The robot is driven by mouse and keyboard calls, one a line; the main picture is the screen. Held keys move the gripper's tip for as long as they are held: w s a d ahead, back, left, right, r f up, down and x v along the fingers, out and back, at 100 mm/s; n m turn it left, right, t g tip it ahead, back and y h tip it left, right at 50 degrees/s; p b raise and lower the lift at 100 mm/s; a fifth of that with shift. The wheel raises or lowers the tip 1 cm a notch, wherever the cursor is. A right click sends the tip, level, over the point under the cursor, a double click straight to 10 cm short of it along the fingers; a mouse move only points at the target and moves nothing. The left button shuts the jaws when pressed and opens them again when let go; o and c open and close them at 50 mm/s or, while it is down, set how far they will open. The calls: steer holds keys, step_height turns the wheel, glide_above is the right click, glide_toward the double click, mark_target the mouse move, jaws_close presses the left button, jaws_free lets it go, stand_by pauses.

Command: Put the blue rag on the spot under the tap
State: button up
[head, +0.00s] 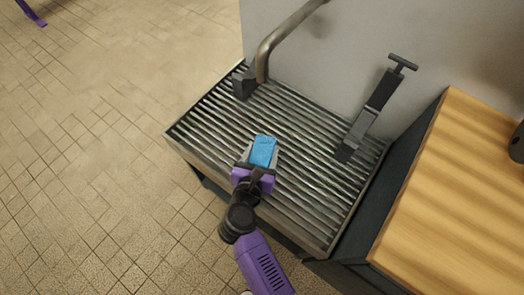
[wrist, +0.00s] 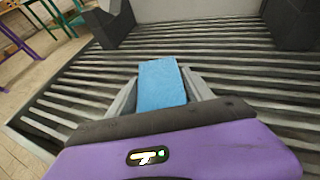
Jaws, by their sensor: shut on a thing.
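The blue rag (head: 263,150) is a small flat blue piece held between the fingers of my gripper (head: 258,160). In the wrist view the rag (wrist: 162,84) sticks out past the fingertips of my gripper (wrist: 165,90), which are shut on it. My gripper is over the front part of the slatted metal grate; I cannot tell whether the rag touches the slats. The tap (head: 268,52) is a bent metal pipe at the back left, its end over the grate's back left. The rag is in front of the tap's end, nearer to me. No marked spot is discernible.
The slatted grate (head: 310,125) is mostly bare. A dark T-handled device (head: 375,105) stands at the right back. A wooden top (head: 450,185) lies to the right, and tiled floor (head: 90,140) is open to the left.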

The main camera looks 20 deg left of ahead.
steer(key=o, duration=1.5)
steer(key=shift+f, duration=0.1)
steer(key=shift+s+r, duration=0.1)
steer(key=shift+r, duration=0.1)
steer(key=p+v, duration=0.2)
steer(key=v, duration=0.9)
steer(key=shift+s+d+r, duration=0.1)
steer(key=shift+s, duration=0.25)
